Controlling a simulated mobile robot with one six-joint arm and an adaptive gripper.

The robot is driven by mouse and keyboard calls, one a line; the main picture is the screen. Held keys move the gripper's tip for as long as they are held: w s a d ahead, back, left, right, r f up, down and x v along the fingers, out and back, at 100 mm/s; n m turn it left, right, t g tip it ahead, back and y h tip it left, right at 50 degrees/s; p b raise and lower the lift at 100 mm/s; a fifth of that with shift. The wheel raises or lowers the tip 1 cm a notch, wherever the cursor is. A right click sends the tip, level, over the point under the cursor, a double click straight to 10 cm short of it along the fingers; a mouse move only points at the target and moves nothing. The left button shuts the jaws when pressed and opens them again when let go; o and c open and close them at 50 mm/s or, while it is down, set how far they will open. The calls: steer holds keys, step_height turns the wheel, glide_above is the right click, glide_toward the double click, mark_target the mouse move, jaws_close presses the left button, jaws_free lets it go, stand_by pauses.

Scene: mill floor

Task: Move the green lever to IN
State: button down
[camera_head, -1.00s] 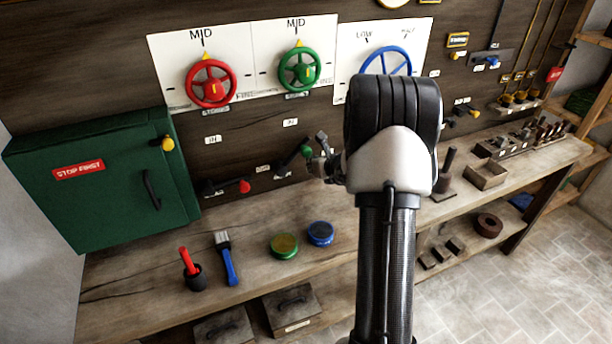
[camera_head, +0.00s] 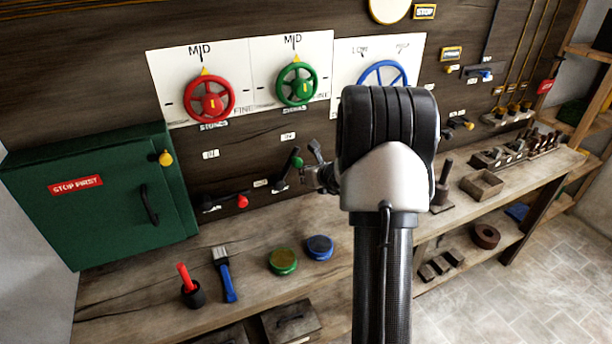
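The green lever (camera_head: 289,172) is a dark bar with a green knob (camera_head: 297,162), mounted low on the back panel. It slants up and to the right from its pivot. A small IN plate (camera_head: 288,136) sits just above it. My gripper (camera_head: 308,161) is at the knob, coming from the right. Its fingers look spread, one above and right of the knob and one just below it. I cannot tell whether they touch the knob. My arm hides part of the gripper and the panel to the right.
A red-knobbed lever (camera_head: 242,201) lies low to the left, below another plate (camera_head: 211,154). Red (camera_head: 210,112) and green (camera_head: 297,103) handwheels are above. A green cabinet (camera_head: 105,240) stands at left. Tins (camera_head: 283,261), a brush (camera_head: 223,270) and a red-handled tool (camera_head: 186,277) are on the bench.

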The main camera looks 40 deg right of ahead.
steer(key=shift+w+d+r, duration=0.2)
steer(key=shift+r, duration=0.35)
step_height(320, 180, down, 4)
steer(key=s+d+b, duration=0.1)
steer(key=b, duration=0.2)
steer(key=s+a+r+p, duration=0.2)
steer(key=s+a+r, duration=0.2)
steer(key=s, duration=0.4)
steer(key=shift+a, duration=0.4)
steer(key=shift+s+r, duration=0.1)
